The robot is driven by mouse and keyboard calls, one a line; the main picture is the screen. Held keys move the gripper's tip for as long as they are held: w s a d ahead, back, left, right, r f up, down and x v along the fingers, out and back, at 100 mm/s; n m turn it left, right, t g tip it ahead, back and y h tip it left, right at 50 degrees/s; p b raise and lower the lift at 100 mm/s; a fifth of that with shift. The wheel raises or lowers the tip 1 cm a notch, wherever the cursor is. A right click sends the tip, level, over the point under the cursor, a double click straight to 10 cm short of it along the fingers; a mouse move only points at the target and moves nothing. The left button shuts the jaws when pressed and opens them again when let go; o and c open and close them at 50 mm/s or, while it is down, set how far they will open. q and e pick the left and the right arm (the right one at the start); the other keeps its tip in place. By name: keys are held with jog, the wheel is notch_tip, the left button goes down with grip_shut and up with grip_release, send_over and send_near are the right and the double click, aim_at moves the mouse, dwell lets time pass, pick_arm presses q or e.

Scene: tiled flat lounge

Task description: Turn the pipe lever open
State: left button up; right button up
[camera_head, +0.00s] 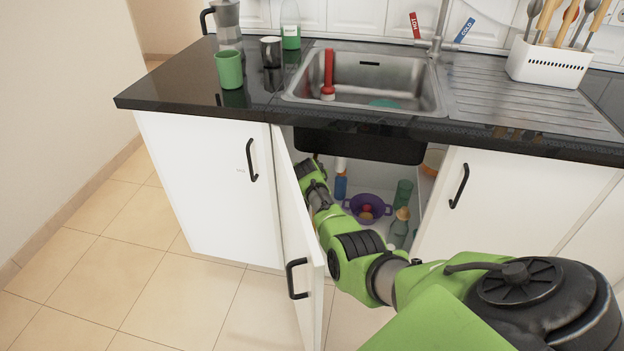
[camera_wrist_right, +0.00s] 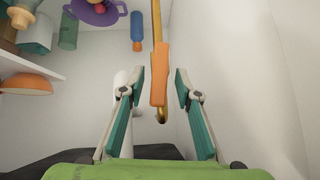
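The pipe lever (camera_wrist_right: 159,75), with an orange grip, is in line with a thin brass pipe (camera_wrist_right: 156,22) in the right wrist view. My right gripper (camera_wrist_right: 159,82) is open, with one teal-padded finger on each side of the lever. Gaps show between the fingers and the grip, so it appears untouched. In the head view my right arm reaches into the open cupboard under the sink; the lever and the fingertips are hidden there. My left gripper is not in view.
The opened cupboard door (camera_head: 296,250) stands just left of my right arm. The sink basin (camera_head: 362,143) hangs above. A purple colander (camera_head: 368,207), a blue bottle (camera_head: 341,187) and green glassware (camera_head: 403,193) stand inside. An orange bowl (camera_wrist_right: 26,84) sits on a side shelf.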

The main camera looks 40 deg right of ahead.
jog(key=v, duration=0.8)
dwell(0.4)
jog(key=shift+f, duration=0.1)
jog(key=shift+c, duration=0.5)
